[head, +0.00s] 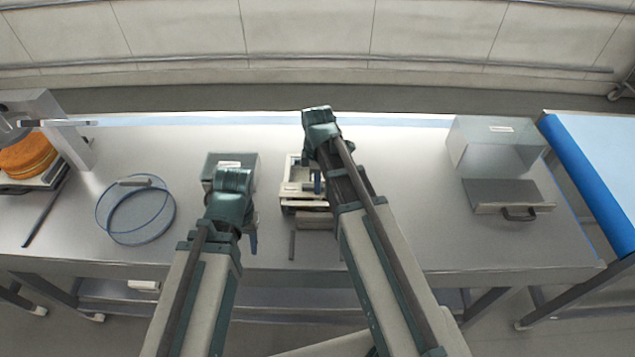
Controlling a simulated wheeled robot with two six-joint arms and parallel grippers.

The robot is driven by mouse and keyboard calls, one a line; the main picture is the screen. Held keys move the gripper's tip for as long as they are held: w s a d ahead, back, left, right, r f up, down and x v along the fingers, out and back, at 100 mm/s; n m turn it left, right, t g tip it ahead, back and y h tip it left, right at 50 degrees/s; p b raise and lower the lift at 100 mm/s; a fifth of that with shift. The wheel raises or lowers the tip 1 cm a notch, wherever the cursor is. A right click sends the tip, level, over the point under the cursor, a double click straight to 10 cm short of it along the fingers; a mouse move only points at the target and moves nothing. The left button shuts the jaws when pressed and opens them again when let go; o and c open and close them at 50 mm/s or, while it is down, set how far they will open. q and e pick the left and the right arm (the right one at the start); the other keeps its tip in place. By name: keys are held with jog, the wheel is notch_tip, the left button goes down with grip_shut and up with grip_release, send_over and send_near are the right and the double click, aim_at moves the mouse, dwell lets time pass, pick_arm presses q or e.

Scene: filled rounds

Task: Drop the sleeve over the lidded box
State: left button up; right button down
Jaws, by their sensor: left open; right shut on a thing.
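A pale cream open-topped rectangular frame, which looks like the sleeve (289,189), is at the middle of the table in the head view. My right gripper (316,183) is over its right side and shut on it; the arm hides that side. A grey-green box with a pale label on top, probably the lidded box (217,160), stands just left of the sleeve. My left gripper (248,236) is open, in front of this box, and its arm hides the box's lower part. I cannot tell the sleeve's height above the table.
A round clear-walled hoop (136,238) lies to the left. An orange round cake (28,156) sits by a grey stand at the far left. A clear box (495,148) and a grey tray with a handle (500,192) are at the right. The table between my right arm and the tray is clear.

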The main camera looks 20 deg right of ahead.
jog(key=shift+f, duration=0.25)
jog(key=c, duration=0.7)
grip_release()
jog(key=shift+o, duration=0.3)
jog(key=o, duration=0.4)
jog(key=shift+r, duration=0.1)
notch_tip(320, 180, up, 7)
jog(key=p, duration=0.6)
jog(key=shift+p, duration=0.3)
jog(key=shift+s, duration=0.1)
